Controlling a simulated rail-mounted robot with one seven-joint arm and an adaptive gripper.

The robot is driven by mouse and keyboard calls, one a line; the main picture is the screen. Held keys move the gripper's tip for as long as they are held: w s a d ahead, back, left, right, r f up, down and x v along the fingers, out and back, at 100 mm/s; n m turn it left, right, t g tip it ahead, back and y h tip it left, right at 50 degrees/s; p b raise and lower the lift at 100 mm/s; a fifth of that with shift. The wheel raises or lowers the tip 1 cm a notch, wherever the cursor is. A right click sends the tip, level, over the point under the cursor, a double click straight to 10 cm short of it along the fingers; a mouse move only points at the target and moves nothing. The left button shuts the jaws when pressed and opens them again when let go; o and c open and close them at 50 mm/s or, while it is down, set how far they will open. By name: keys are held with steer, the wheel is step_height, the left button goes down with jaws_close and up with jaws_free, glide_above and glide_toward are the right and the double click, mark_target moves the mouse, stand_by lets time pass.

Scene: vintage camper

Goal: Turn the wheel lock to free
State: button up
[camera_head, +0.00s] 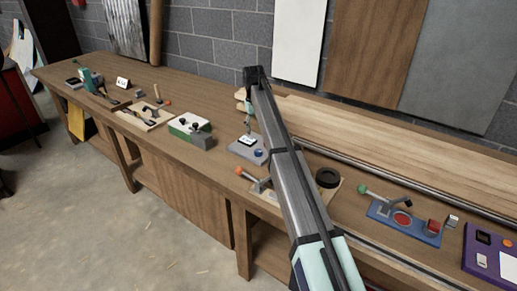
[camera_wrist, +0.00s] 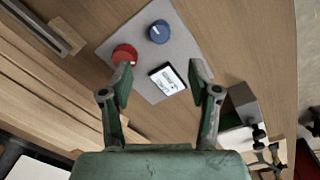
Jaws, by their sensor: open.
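A grey plate (camera_wrist: 152,86) on the bench carries a red round knob or wheel (camera_wrist: 125,54), a blue round knob (camera_wrist: 159,32) with a pale pointer line, and a small printed card (camera_wrist: 167,79). I cannot tell from a label which one is the wheel lock. My gripper (camera_wrist: 161,74) is open and empty above the plate. Its left finger overlaps the red knob in the wrist view; contact cannot be judged. The blue knob lies beyond the fingertips. In the head view the grey plate (camera_head: 240,153) and blue knob (camera_head: 259,153) show beside my arm.
A green and white box with a grey block (camera_head: 190,130) stands to the left. A pale board with an orange-knobbed lever (camera_head: 239,171) and a black ring (camera_head: 327,177) is to the right, near a blue panel (camera_head: 405,222). Boards (camera_head: 380,145) lie along the wall behind.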

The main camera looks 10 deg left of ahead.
mark_target(258, 150)
steer(key=f+p, duration=0.1)
steer(key=f, duration=0.3)
steer(key=f+p, duration=0.1)
steer(key=f, duration=0.3)
steer(key=f+p, duration=0.1)
steer(key=f, duration=0.3)
steer(key=shift+w+d, duration=0.1)
steer(key=shift+d, duration=0.15)
steer(key=shift+r, duration=0.1)
steer(key=shift+c, duration=0.3)
steer(key=c, duration=1.1)
